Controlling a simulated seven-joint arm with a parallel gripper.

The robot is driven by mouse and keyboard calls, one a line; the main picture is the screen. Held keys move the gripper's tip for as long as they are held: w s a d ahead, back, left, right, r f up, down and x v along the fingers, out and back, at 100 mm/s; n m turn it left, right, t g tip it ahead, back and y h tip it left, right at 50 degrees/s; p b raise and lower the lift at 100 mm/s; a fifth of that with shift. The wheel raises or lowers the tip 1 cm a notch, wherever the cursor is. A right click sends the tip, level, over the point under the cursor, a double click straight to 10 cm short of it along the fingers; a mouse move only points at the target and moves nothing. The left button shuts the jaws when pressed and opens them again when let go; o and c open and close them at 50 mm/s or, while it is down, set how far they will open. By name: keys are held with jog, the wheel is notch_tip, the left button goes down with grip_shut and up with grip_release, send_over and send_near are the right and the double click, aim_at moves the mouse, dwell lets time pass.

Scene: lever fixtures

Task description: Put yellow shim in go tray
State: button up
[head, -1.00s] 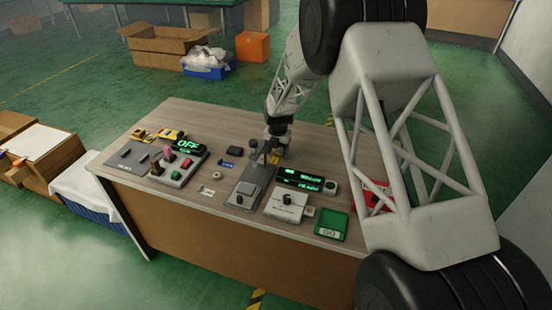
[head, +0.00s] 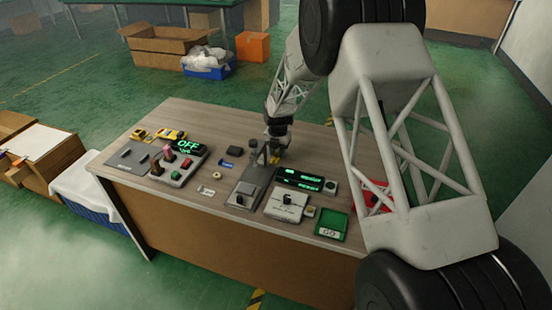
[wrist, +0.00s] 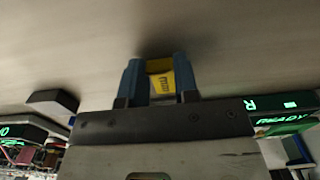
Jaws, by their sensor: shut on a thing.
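The yellow shim (wrist: 161,80) shows in the wrist view between the two blue fingers of my gripper (wrist: 160,78), which is shut on it. In the head view my gripper (head: 274,155) is small, over the back middle of the table, behind the grey lever fixture. Whether the shim touches the table is hard to tell. The go tray (head: 331,227) is a green tray marked GO at the table's front right. It lies to the right of and nearer than my gripper, and looks empty.
A display box (head: 306,181) and a white fixture with a dark knob (head: 288,204) stand between my gripper and the go tray. A red tray (head: 374,196) is partly hidden by my arm. A switch panel (head: 180,165) stands at left. A dark block (wrist: 52,102) lies nearby.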

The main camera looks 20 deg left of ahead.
aim_at(277, 153)
jog(key=shift+r, duration=0.15)
jog(key=shift+c, duration=0.4)
notch_tip(277, 153, up, 18)
dwell(0.5)
jog(key=shift+d+f, duration=0.1)
jog(key=shift+f, duration=0.1)
dwell(0.6)
jog(key=w+d+f+m, duration=0.3)
jog(key=d+m, duration=0.5)
jog(key=d, duration=0.3)
jog(key=w+d+f+m, duration=0.4)
jog(key=d+m, duration=0.4)
jog(key=d, duration=0.4)
jog(key=w+d+f+m, duration=0.4)
jog(key=d+m, duration=0.4)
jog(key=d, duration=0.4)
jog(key=shift+w+d, duration=0.15)
jog(key=shift+w, duration=0.15)
jog(key=d+f+m, duration=0.3)
jog(key=d+m, duration=0.5)
jog(key=d, duration=0.4)
jog(key=shift+d+f+m, duration=0.2)
jog(key=shift+m, duration=0.1)
jog(key=shift+a, duration=0.1)
